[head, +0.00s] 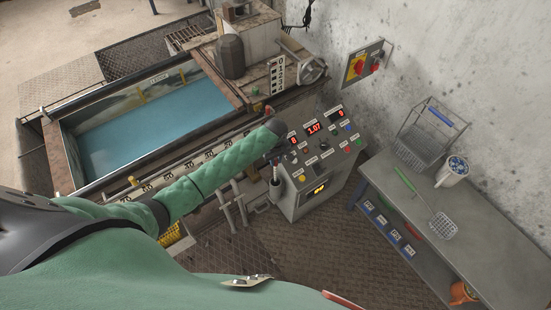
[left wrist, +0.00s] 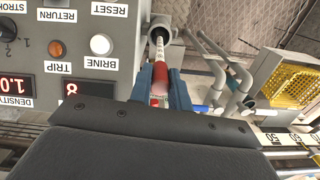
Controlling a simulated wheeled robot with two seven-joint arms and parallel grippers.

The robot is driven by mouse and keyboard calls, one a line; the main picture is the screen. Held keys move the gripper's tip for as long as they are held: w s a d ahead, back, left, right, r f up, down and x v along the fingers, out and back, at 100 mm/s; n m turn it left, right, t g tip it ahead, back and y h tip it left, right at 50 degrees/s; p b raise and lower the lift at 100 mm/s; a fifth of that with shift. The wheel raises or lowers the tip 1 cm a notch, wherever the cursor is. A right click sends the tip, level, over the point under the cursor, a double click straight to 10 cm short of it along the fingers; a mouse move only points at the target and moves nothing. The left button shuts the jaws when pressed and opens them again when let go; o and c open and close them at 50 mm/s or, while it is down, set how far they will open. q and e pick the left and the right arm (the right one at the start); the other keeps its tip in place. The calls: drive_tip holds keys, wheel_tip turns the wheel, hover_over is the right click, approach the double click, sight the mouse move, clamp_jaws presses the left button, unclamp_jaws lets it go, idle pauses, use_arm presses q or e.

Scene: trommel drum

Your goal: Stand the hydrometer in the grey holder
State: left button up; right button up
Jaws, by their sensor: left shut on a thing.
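The hydrometer (left wrist: 160,72), a slim red and white tube, is between the blue fingers of my left gripper (left wrist: 161,92) in the left wrist view. My left gripper is shut on it. The tube's far, narrow end overlaps the mouth of the round grey holder (left wrist: 176,27) on the side of the control panel. I cannot tell how deep the end sits in the holder. In the head view, my left gripper (head: 276,158) is at the panel's left edge, and the hydrometer there is small and mostly hidden. My right gripper is not in view.
The control panel (head: 318,150) has lit displays, buttons and knobs close beside the gripper. Grey pipes (left wrist: 236,88) stand near the holder. A blue liquid tank (head: 140,125) lies left. A grey bench (head: 480,250) with a wire basket (head: 428,140) and green-handled skimmer (head: 415,190) stands right.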

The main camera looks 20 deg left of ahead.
sight(276, 166)
use_arm(q)
drive_tip(key=shift+f, duration=0.8)
drive_tip(key=shift+f+b, duration=0.4)
drive_tip(key=shift+f, duration=1.35)
drive_tip(key=o, duration=0.8)
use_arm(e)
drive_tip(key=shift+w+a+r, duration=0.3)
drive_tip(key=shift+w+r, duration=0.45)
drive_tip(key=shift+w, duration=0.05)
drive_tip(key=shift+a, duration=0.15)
